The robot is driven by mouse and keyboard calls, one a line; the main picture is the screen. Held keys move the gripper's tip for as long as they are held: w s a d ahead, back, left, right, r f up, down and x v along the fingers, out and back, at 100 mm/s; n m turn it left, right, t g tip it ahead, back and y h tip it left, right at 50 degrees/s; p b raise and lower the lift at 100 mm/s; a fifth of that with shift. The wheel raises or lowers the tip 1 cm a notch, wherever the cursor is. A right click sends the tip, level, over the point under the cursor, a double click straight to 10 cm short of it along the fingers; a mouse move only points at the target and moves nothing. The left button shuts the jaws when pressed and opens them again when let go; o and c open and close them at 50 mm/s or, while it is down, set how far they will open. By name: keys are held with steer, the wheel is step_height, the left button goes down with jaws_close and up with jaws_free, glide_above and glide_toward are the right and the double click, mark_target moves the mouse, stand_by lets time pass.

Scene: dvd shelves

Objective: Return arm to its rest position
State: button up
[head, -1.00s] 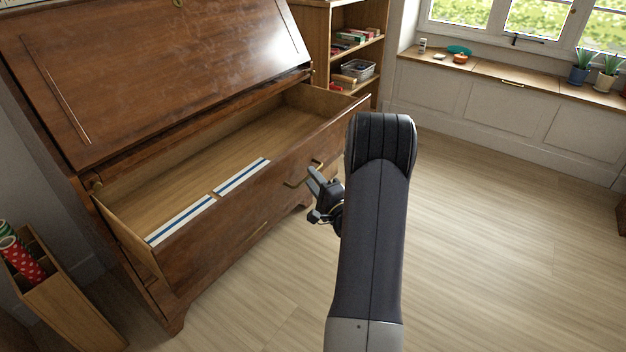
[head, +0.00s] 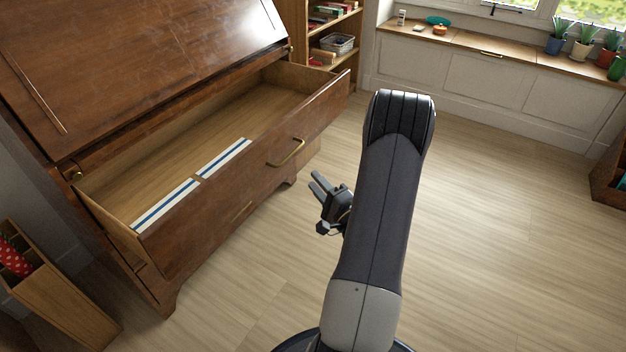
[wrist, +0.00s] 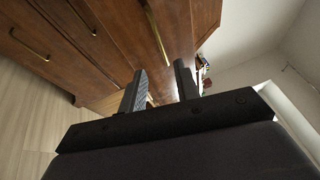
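My gripper (head: 319,184) is in the middle of the head view, to the left of my dark arm link. Its two fingers are parted with nothing between them, so it is open. It is apart from the pulled-out drawer (head: 215,205) of the brown wooden desk, to the right of the brass handle (head: 286,153). In the wrist view, the two fingers of my gripper (wrist: 158,84) also show apart and empty, with the desk front (wrist: 105,50) beyond them.
The open drawer holds two white and blue flat items (head: 192,187). A wooden box (head: 60,310) stands at the lower left. A shelf (head: 335,58) and a white window bench (head: 480,90) are at the back. The floor (head: 490,220) on the right is clear.

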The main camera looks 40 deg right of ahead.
mark_target(290, 155)
steer(key=shift+w, duration=0.15)
steer(key=shift+w+r+b, duration=0.3)
steer(key=shift+w, duration=1.7)
steer(key=shift+w+r+b, duration=0.25)
steer(key=shift+w+r, duration=0.1)
steer(key=shift+w, duration=1.6)
steer(key=shift+w+r+b, duration=0.3)
steer(key=shift+w, duration=1.7)
